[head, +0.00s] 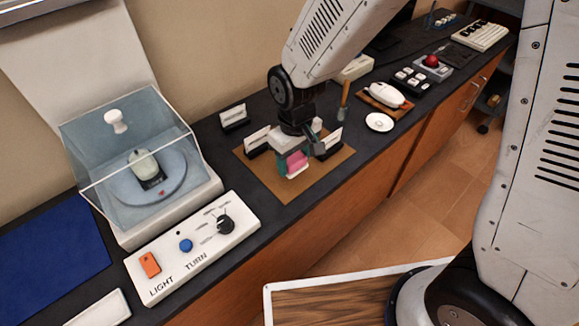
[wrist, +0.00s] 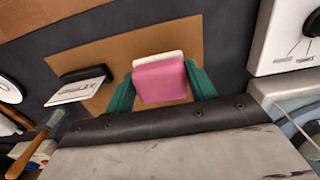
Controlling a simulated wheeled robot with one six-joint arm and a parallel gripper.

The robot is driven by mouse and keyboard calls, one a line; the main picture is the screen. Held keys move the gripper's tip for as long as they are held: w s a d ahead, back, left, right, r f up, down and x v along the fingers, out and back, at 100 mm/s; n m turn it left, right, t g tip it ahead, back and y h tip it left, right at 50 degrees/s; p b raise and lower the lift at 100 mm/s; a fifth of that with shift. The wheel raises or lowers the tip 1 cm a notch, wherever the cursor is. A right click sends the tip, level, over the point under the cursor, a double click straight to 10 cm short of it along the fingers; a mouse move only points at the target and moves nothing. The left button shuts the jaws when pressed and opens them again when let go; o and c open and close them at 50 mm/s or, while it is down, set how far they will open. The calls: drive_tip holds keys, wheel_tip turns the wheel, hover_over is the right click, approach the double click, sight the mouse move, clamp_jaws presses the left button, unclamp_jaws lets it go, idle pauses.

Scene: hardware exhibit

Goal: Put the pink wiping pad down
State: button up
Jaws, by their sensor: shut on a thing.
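The pink wiping pad (wrist: 160,82) is between the two green fingers of my gripper (wrist: 160,88) in the wrist view. A white layer shows along its far edge. In the head view the pad (head: 296,161) hangs in my gripper (head: 293,165) over the brown mat (head: 293,190), near its front part. My gripper is shut on the pad. I cannot tell whether the pad touches the mat. The mat (wrist: 90,50) also shows under and around the pad in the wrist view.
Card holders (head: 257,141) stand around the mat. To the left are a control box (head: 195,250) with a knob and a clear-covered turntable case (head: 130,150). A white dish (head: 379,122), a brush (head: 344,98) and a mouse on a board (head: 387,95) lie to the right. The counter's front edge is close.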

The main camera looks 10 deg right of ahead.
drive_tip(key=shift+w+a, duration=0.1)
drive_tip(key=shift+a, duration=0.4)
drive_tip(key=shift+f, duration=1.8)
drive_tip(key=shift+f, duration=0.1)
drive_tip(key=o, duration=1.1)
